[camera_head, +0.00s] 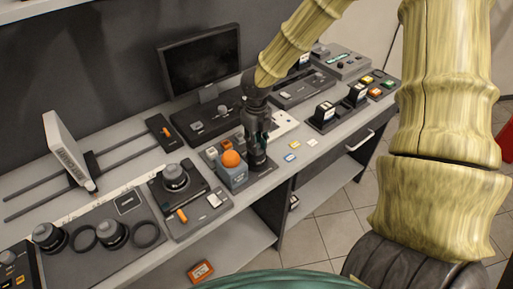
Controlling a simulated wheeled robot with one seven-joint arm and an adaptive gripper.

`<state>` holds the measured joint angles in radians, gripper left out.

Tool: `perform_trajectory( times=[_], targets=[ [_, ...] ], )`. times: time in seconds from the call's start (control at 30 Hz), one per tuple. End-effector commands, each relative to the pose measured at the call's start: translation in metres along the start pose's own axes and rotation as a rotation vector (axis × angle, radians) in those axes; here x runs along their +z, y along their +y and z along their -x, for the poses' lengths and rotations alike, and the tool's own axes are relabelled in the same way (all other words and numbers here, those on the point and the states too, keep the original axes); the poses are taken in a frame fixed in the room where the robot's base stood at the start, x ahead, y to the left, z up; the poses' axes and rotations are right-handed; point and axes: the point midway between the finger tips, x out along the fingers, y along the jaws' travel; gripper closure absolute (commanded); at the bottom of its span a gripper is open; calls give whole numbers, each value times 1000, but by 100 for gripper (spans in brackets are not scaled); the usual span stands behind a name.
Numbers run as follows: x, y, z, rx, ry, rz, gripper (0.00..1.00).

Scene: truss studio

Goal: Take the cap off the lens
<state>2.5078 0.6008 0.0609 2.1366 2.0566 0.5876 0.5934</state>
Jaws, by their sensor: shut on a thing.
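My gripper (258,142) is black and points down over the desk, right of the orange ball. It is shut on the upper part of a dark upright cylinder (257,163), which looks like the lens. The cap is not clearly visible; the fingers hide the cylinder's top, and I cannot tell whether cap and lens are apart. Another dark round lens-like piece (175,177) stands on a grey panel to the left. Two more lens-like pieces stand at the front left, one in the middle (112,233) and one further left (47,236).
An orange ball (231,158) on a blue-grey block stands close left of my gripper. A monitor (200,62) stands behind. Control panels fill the desk to the right. Dark rings lie by the left lenses. A white upright panel (69,148) stands at the back left.

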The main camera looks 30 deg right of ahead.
Motion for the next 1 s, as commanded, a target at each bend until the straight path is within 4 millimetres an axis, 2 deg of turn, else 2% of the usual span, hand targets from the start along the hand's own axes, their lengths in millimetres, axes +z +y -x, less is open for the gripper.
perform_trajectory(
  times=[0.37, 0.67, 1.0],
  targets=[
    [0, -1, 4, 0, 0, -1, 90],
    [1, 0, 33, 1, -4, -1, 90],
    [-59, 23, 38, 0, -1, 3, 90]
  ],
)
